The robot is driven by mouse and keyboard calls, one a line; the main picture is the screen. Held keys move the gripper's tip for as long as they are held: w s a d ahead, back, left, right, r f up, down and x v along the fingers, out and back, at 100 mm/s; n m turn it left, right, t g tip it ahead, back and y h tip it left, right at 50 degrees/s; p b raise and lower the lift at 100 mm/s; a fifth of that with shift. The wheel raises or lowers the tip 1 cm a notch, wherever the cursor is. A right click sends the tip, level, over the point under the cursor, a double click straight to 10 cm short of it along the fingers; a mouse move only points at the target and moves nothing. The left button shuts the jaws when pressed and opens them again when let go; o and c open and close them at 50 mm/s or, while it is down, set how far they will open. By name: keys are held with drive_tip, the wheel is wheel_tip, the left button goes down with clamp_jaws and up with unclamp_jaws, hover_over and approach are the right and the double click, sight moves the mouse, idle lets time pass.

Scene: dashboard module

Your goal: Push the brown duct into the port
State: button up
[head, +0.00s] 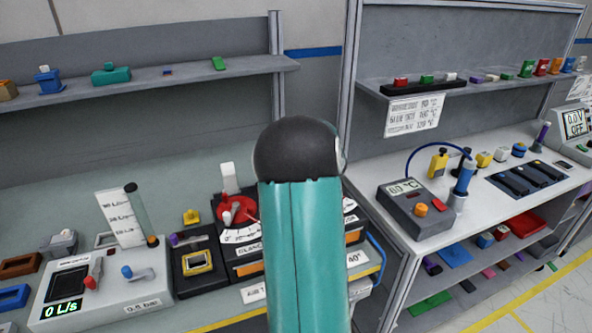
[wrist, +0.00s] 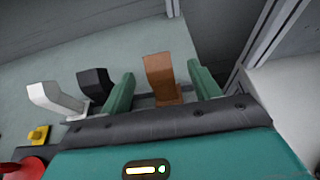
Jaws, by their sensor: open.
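The brown duct (wrist: 161,76) shows in the wrist view as a curved upright piece, its lower end by a grey strip. My gripper (wrist: 160,90) is open, with one green finger on each side of the duct and a visible gap at each side. The finger tips reach about as high as the duct's middle. A black duct (wrist: 96,85) and a white duct (wrist: 56,99) stand to the left. The white duct also shows in the head view (head: 228,178). There my teal arm hides the brown duct and the gripper. No port opening can be made out.
A red dial (head: 238,208) stands on the bench beside my arm. Left of it are a yellow-framed switch (head: 197,262) and a flow meter panel (head: 105,285). A grey post (head: 347,100) divides this bench from the right one, which holds a temperature meter (head: 413,210).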

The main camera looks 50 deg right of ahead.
drive_tip(key=x, duration=0.5)
drive_tip(key=shift+w, duration=0.2)
drive_tip(key=shift+a, duration=0.1)
drive_tip(key=c, duration=1.3)
drive_tip(key=shift+r, duration=0.15)
drive_tip(key=shift+c, duration=0.2)
